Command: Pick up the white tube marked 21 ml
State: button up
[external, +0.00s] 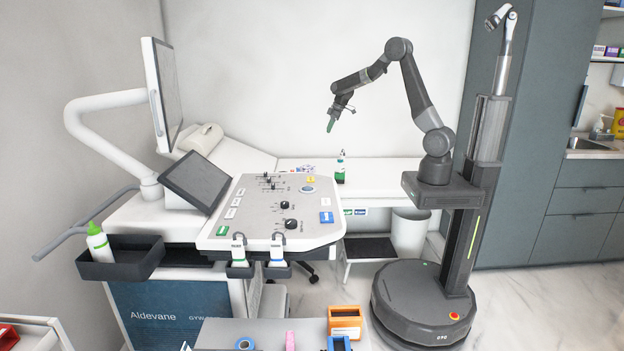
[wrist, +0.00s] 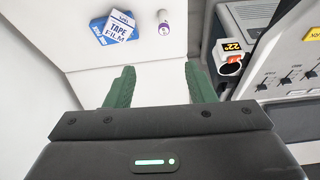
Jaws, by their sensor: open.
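In the wrist view a small white tube (wrist: 164,22) with a purple band lies or stands on the white surface near the top edge; its marking is too small to read. I cannot make it out in the external view. My gripper (wrist: 160,85) has its two green fingers apart, with only white surface between them. The tube is ahead of the fingertips, beyond the gap. In the external view my gripper (external: 331,124) hangs above the white bench, pointing down.
A white-and-blue tape film box (wrist: 119,26) lies left of the tube. The ultrasound console (external: 262,212) stands at left.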

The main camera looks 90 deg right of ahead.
jog(key=w+a+f+m+h+b, duration=0.2)
jog(key=w+f+m+b, duration=0.2)
jog(key=f+b, duration=0.6)
jog(key=w+a+f+m+h+b, duration=0.2)
jog(key=w+a+f+m+b, duration=0.15)
jog(key=f+b, duration=0.7)
jog(key=shift+m, duration=0.35)
jog(key=shift+w+d+r+b+x, duration=0.2)
jog(key=shift+b+x, duration=0.3)
jog(key=shift+x, duration=1.5)
jog(key=shift+w+d+r+b+x, duration=0.2)
jog(key=shift+b+x, duration=0.25)
jog(key=shift+x, duration=1.5)
jog(key=shift+w+d+r+b+x, duration=0.2)
jog(key=shift+b+x, duration=0.3)
jog(key=shift+x, duration=1.5)
jog(key=c, duration=0.9)
jog(key=shift+c, duration=0.2)
